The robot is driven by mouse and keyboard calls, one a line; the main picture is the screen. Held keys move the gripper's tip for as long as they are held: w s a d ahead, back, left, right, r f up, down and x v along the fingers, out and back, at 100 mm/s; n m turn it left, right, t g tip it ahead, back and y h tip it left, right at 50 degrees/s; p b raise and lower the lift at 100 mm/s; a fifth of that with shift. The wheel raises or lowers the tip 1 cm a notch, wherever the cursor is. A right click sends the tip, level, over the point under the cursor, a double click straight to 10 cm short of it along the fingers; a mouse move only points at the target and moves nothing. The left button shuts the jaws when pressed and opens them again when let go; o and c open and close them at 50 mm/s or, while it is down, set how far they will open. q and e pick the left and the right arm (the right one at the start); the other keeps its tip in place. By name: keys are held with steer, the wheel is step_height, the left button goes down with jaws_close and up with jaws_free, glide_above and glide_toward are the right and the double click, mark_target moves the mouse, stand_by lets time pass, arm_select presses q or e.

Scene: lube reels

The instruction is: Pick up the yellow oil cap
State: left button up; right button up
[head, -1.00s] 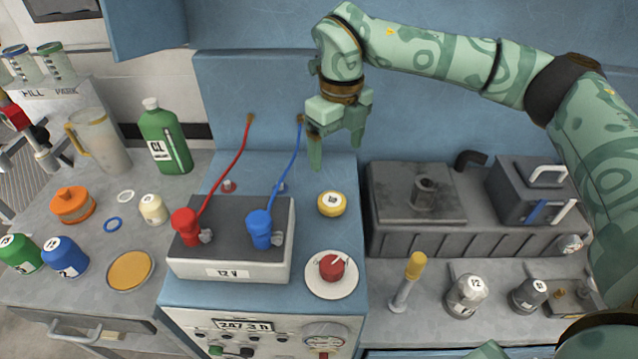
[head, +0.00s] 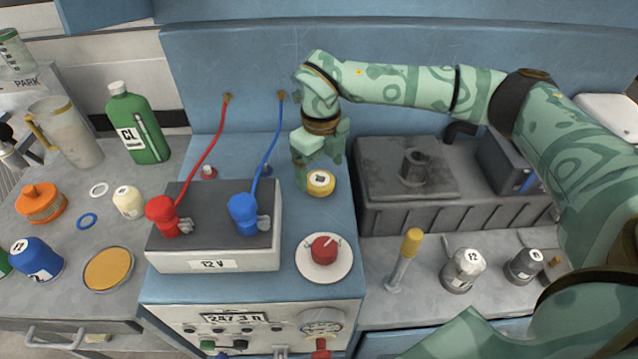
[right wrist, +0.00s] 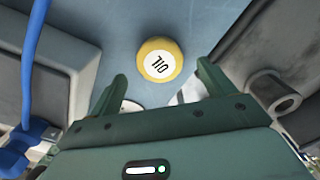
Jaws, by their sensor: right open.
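The yellow oil cap (head: 320,183) sits on the blue cabinet top, to the right of the battery. It has a white label on its top. In the right wrist view the cap (right wrist: 159,60) lies ahead of the open fingers, roughly centred between them, and its label reads OIL. My right gripper (head: 319,172) is open and empty, just behind and above the cap in the head view. In the right wrist view its two fingers (right wrist: 160,84) stand apart, with the cap beyond their tips. My left gripper is not in view.
A 12 V battery (head: 212,262) with red and blue clamps stands left of the cap. A red knob (head: 324,250) on a white disc is in front of it. A grey ribbed tank (head: 400,213) stands to the right. A blue wall (head: 400,65) rises behind.

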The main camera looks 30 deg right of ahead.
mark_target(320, 179)
step_height(320, 179, down, 3)
steer(key=shift+w, duration=0.1)
steer(key=shift+r, duration=0.1)
steer(key=shift+c, duration=1.2)
steer(key=c, duration=0.9)
